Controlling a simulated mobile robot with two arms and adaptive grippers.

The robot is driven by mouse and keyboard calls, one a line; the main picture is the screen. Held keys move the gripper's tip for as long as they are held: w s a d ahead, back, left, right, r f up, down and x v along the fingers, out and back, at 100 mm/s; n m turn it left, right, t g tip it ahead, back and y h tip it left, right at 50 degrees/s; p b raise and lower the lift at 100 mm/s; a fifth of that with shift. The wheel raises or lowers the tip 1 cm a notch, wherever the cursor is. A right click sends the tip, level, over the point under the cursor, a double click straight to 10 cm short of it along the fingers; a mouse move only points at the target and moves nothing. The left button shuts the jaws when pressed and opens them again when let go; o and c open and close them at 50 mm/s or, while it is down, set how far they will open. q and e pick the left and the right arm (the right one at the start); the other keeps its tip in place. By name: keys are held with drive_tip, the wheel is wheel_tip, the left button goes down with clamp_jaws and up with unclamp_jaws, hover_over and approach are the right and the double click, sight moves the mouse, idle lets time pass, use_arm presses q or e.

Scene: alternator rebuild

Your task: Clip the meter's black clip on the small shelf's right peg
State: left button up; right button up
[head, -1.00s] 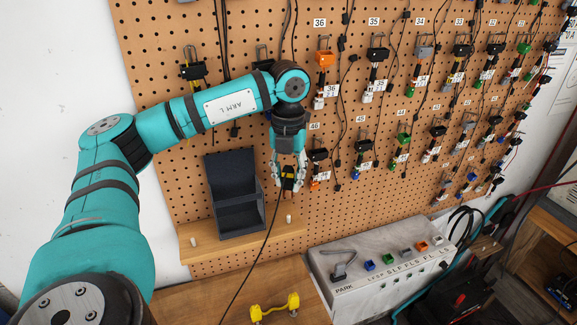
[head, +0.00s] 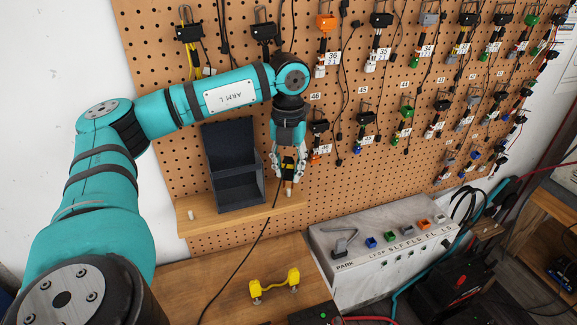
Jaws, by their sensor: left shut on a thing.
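My left gripper (head: 289,178) points down over the right end of the small wooden shelf (head: 240,218). It is shut on the black clip (head: 288,163), which has a yellow mark and a thin black cable trailing down to the lower left. The shelf's right peg (head: 289,188), short and pale, shows just below the clip; I cannot tell whether the clip touches or grips it. The left peg (head: 190,214) stands bare at the other end. The meter's body cannot be made out for sure. My right gripper is not in view.
A dark open bin (head: 235,165) stands on the shelf left of the gripper. The pegboard (head: 170,150) behind holds several hanging clips and leads. Below are a grey test box (head: 375,262) and a yellow part (head: 274,284) on the bench.

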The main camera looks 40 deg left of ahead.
use_arm(q)
drive_tip(key=shift+f+b, duration=0.3)
drive_tip(key=shift+f, duration=0.3)
drive_tip(key=shift+f+b, duration=0.4)
drive_tip(key=shift+f, duration=0.05)
drive_tip(key=o, duration=0.9)
wheel_tip(320, 180, up, 8)
drive_tip(key=p, duration=0.5)
drive_tip(key=shift+f+p, duration=0.1)
drive_tip(key=shift+p, duration=0.3)
drive_tip(key=shift+r, duration=0.4)
